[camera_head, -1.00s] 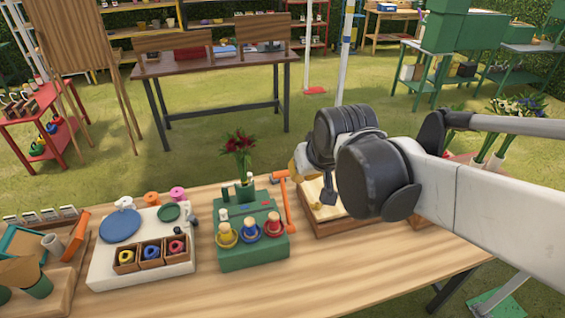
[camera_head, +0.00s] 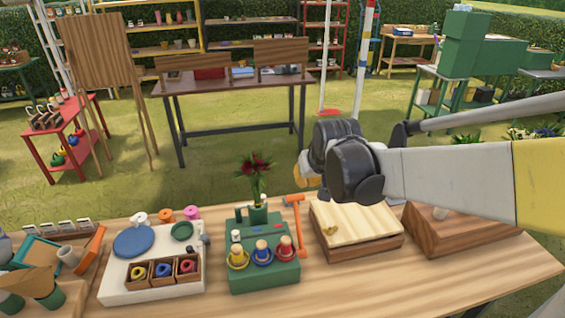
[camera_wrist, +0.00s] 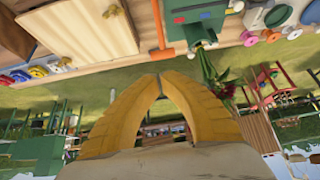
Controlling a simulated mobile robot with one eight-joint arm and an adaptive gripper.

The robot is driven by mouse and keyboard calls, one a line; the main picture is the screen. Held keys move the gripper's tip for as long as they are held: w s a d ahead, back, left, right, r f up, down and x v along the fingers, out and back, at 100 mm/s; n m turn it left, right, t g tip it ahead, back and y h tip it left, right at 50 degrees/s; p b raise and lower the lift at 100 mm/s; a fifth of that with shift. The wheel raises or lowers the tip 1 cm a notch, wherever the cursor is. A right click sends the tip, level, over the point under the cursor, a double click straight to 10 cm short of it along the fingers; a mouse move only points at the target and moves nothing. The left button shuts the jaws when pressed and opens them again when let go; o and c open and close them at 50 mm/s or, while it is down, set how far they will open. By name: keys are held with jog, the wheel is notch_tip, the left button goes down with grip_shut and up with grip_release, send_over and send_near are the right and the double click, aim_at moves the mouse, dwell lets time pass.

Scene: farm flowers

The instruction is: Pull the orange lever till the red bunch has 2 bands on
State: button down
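The red bunch (camera_head: 257,170) stands upright at the back of a green banding machine (camera_head: 262,268) on the wooden table. Its stems are partly hidden, and I cannot make out any bands on them. The orange lever (camera_head: 297,222) stands up at the machine's right side, with a short crosspiece on top. Both also show upside down in the wrist view, the lever (camera_wrist: 160,35) and the red bunch (camera_wrist: 222,80). My gripper (camera_head: 306,172) is in the air to the right of the bunch, behind the lever, touching neither. In the wrist view its yellow fingers (camera_wrist: 160,78) curve inward with their tips close together, holding nothing visible.
Left is a white board (camera_head: 125,290) with a blue disc and small boxes of rings. Right are a wooden box (camera_head: 335,245) and a brown sloped block (camera_head: 450,240). Grass lies behind the table.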

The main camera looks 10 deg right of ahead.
aim_at(298, 195)
jog(key=b+x, duration=0.5)
jog(key=x, duration=0.8)
jog(key=shift+w+f+g, duration=0.8)
jog(key=shift+w, duration=0.3)
jog(key=w+f+g, duration=0.1)
jog(key=w+f, duration=0.1)
jog(key=f, duration=0.1)
jog(key=w+f+g, duration=0.2)
jog(key=f, duration=0.2)
jog(key=w+f+g+b, duration=0.1)
jog(key=w+f, duration=0.1)
jog(key=f, duration=0.1)
jog(key=shift+w+f+g, duration=0.15)
jog(key=shift+f+g, duration=0.15)
jog(key=shift+f, duration=0.1)
jog(key=shift+w+f, duration=0.1)
jog(key=shift+f, duration=0.95)
jog(key=shift+b, duration=0.3)
jog(key=w+r+p, duration=0.4)
jog(key=r+p, duration=0.1)
jog(key=r, duration=0.8)
jog(key=shift+r+p, duration=0.3)
